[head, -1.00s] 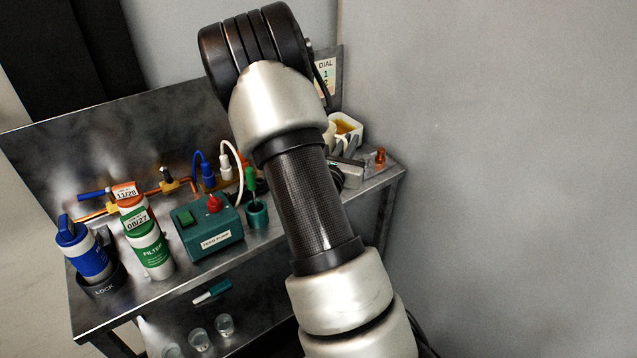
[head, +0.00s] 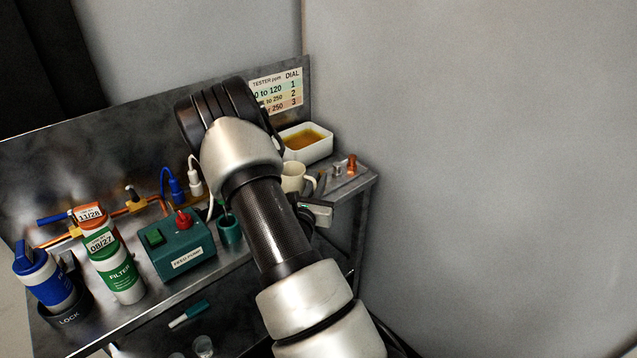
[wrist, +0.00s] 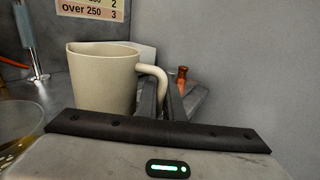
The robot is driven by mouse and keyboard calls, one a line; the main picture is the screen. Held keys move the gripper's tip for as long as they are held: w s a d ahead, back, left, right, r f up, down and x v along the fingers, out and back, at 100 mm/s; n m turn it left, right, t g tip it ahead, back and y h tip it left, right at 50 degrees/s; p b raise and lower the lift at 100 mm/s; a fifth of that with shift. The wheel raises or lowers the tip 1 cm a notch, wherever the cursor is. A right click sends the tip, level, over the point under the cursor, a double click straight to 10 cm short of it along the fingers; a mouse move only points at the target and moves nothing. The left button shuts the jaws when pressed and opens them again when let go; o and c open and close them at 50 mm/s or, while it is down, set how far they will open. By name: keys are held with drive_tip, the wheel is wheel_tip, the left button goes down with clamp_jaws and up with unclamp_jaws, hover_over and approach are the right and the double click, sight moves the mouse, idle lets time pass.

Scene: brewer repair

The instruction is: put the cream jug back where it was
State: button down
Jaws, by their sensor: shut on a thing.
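The cream jug (head: 292,177) is upright at the back right of the metal bench, partly hidden by my arm in the head view. In the wrist view the jug (wrist: 100,82) fills the left middle, with its handle toward the right. My gripper (wrist: 163,100) is shut on the jug's handle. In the head view my gripper (head: 320,187) shows only in part beside the jug. I cannot tell whether the jug's base touches the bench.
A white tub (head: 318,152) of amber liquid stands behind the jug. A metal plate with a copper fitting (head: 351,164) is to its right. A green feed pump (head: 176,243), filter (head: 118,276) and blue canister (head: 42,280) stand left. A dial chart (head: 277,92) hangs behind.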

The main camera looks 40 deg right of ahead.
drive_tip(key=shift+f, duration=0.1)
drive_tip(key=c, duration=1.9)
unclamp_jaws()
